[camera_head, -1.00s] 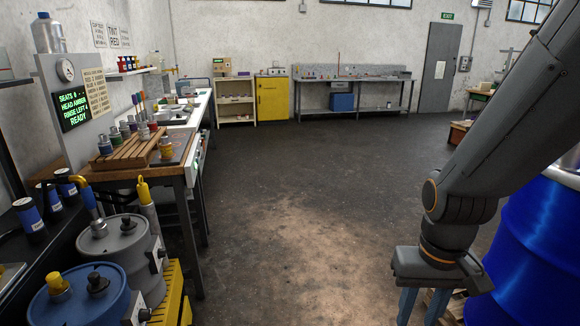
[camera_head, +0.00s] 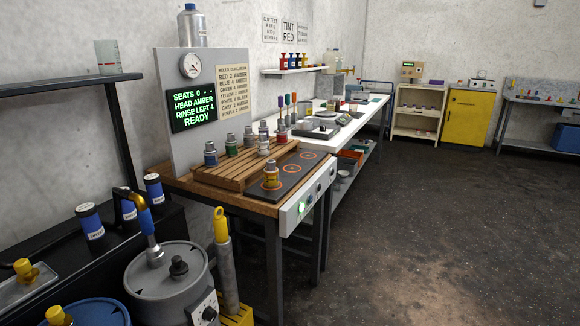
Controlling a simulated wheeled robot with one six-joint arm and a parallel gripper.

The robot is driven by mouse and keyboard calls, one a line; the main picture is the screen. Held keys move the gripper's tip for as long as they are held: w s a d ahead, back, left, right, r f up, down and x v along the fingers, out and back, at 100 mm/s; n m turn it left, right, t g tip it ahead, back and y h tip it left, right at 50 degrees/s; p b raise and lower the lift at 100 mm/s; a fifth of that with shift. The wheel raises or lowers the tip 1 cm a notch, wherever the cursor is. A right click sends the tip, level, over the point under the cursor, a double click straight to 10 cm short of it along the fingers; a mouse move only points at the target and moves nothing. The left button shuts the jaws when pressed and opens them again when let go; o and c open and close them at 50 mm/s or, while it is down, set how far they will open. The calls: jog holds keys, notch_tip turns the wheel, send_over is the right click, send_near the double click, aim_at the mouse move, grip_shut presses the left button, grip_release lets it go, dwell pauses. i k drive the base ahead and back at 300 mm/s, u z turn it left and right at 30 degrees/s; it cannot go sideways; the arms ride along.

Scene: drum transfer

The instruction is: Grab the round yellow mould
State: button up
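I cannot pick out a round yellow mould for certain. Small coloured pieces (camera_head: 540,98) lie on the far bench at the right edge, too small to tell their shapes. A small bottle with a yellow-orange label (camera_head: 271,177) stands upright on the dark plate with orange rings at the near bench's front; it looks like a bottle rather than a mould. My gripper is not in view now.
A wooden rack (camera_head: 232,172) with several bottles stands on the near bench, beside a lit display (camera_head: 192,110). Grey drum (camera_head: 168,285) and blue drum (camera_head: 95,314) are at lower left. A yellow cabinet (camera_head: 467,117) stands at the back. The floor (camera_head: 430,230) at right is clear.

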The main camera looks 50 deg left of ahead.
aim_at(271, 173)
jog(key=u, duration=0.55)
jog(key=i, duration=1.5)
jog(key=u, duration=1.7)
jog(key=i, duration=1.25)
jog(key=u, duration=0.25)
